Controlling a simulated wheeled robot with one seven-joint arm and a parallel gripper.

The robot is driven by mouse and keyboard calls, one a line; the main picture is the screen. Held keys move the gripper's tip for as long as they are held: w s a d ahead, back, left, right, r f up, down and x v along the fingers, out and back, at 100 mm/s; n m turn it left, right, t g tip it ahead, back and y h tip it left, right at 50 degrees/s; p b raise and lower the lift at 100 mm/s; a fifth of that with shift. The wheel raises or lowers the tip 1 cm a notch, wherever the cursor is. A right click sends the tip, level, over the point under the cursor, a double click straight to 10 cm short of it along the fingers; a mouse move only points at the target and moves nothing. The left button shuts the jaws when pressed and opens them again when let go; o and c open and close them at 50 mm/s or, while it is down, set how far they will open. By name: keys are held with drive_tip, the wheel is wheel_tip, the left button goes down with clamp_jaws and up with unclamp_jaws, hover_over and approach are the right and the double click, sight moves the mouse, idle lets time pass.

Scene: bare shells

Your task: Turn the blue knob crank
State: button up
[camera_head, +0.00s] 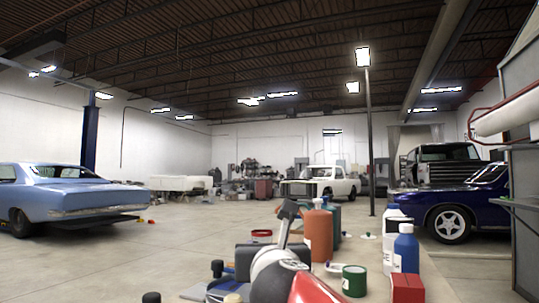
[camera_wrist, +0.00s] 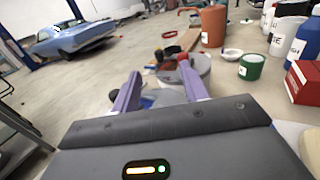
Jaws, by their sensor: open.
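My gripper (camera_wrist: 159,70) is open, its two purple fingers spread apart in the wrist view. In the head view my gripper (camera_head: 287,212) shows partly, over the cluttered near surface. Between and beyond the fingers is a grey round body (camera_wrist: 199,72), with a small red piece by the right fingertip. A blue patch (camera_wrist: 160,98) lies low between the fingers, partly hidden by the gripper. A small dark blue knob (camera_head: 217,268) stands left of my arm in the head view. I cannot tell for certain which of these belongs to the blue knob crank. No grip on anything shows.
An orange container (camera_wrist: 213,26), a green can (camera_wrist: 250,67), a red box (camera_wrist: 303,80) and a blue bottle (camera_wrist: 305,42) stand to the right. A light blue car (camera_head: 70,195) and a dark blue car (camera_head: 465,205) are farther off. Open floor lies left.

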wheel_tip(320, 180, up, 16)
drive_tip(key=p, duration=0.9)
drive_tip(key=shift+r, duration=0.15)
drive_tip(key=shift+c, duration=0.2)
